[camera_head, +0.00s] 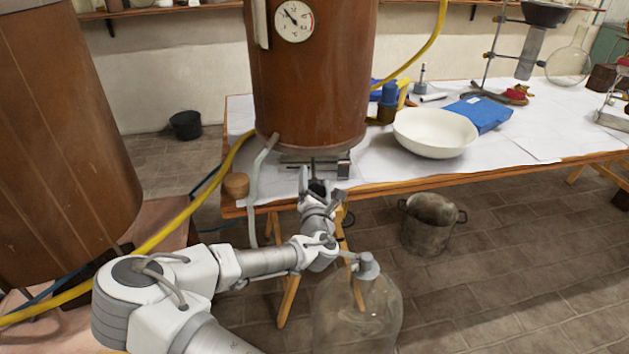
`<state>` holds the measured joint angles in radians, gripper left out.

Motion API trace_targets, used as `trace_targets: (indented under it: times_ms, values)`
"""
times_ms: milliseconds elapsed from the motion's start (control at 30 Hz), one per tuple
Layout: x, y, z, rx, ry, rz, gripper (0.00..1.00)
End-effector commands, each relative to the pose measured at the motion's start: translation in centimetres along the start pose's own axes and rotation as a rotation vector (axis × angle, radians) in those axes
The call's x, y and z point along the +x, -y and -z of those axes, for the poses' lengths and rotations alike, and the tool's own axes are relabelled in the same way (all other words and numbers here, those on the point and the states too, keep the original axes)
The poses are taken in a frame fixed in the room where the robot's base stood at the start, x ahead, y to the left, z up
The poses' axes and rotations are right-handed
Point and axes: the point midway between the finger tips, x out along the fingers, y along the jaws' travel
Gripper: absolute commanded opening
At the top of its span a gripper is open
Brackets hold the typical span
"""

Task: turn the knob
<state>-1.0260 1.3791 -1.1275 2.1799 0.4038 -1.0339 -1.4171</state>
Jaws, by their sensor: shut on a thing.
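My gripper (319,184) is at the front of a small metal burner or stand (343,168) beneath a tall copper vessel (312,85). Its fingers point away from me, at the table's front edge, and are shut on what appears to be the knob at the burner's front. The knob itself is too small and too covered by the fingers to make out, and I cannot tell its angle. A round dial gauge (294,21) is on the copper vessel's upper front.
A glass jug (357,315) stands below my arm, and a metal pot (431,224) on the floor. Yellow hose (185,215) runs at left.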

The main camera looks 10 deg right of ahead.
Motion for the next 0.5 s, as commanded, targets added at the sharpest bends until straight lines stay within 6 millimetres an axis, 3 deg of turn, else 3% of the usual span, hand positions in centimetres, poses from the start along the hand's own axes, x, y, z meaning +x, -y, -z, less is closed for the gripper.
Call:
trace_targets:
  times_ms: [500]
  values:
    - [-0.03,0.03,-0.02,-0.14,0.0,0.001,0.17]
